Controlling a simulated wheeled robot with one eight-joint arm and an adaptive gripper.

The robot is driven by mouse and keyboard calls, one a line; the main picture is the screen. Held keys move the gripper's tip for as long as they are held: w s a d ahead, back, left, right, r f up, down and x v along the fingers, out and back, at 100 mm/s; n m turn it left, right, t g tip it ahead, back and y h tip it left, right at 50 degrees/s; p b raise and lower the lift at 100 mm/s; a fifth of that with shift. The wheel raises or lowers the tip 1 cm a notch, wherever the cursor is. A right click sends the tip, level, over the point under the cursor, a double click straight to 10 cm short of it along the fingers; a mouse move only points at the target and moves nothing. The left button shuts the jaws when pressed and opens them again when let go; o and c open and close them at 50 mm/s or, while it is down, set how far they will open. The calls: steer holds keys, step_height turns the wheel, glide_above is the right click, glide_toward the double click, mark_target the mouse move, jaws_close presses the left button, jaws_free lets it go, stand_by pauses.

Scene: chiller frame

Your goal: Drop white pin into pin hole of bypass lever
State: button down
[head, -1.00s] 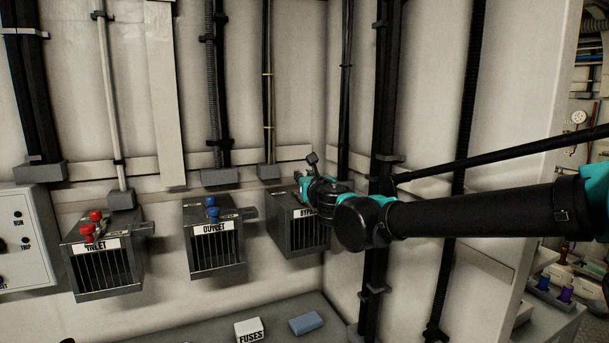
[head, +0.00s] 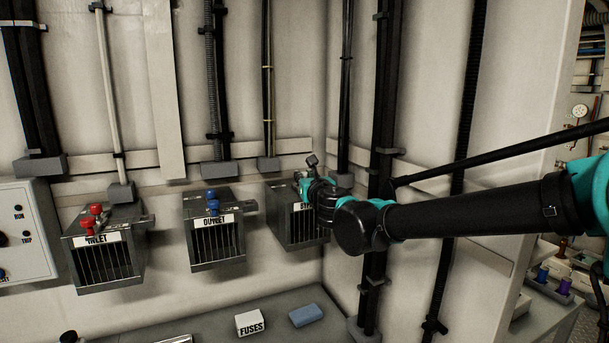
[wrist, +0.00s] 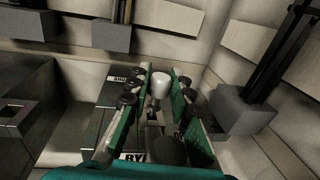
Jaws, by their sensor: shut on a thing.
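The white pin (wrist: 161,84) shows in the wrist view as a rounded white head between my fingers. My gripper (wrist: 156,92) is shut on it, with a black-and-teal finger on each side, above the top of the bypass box. The bypass box (head: 290,228) is the rightmost box on the wall in the head view. There my gripper (head: 304,188) is over its top and covers much of its label. In the wrist view parts of the box's white labels (wrist: 132,157) show. The bypass lever and pin hole cannot be made out clearly, and the pin's lower end is hidden.
Conduits and a grey block (wrist: 240,110) are close on the right. A fuses box (head: 249,323) and blue block (head: 305,315) lie below.

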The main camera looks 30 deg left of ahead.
steer(key=shift+f, duration=0.15)
steer(key=c, duration=1.3)
jaws_free()
steer(key=v, duration=1.2)
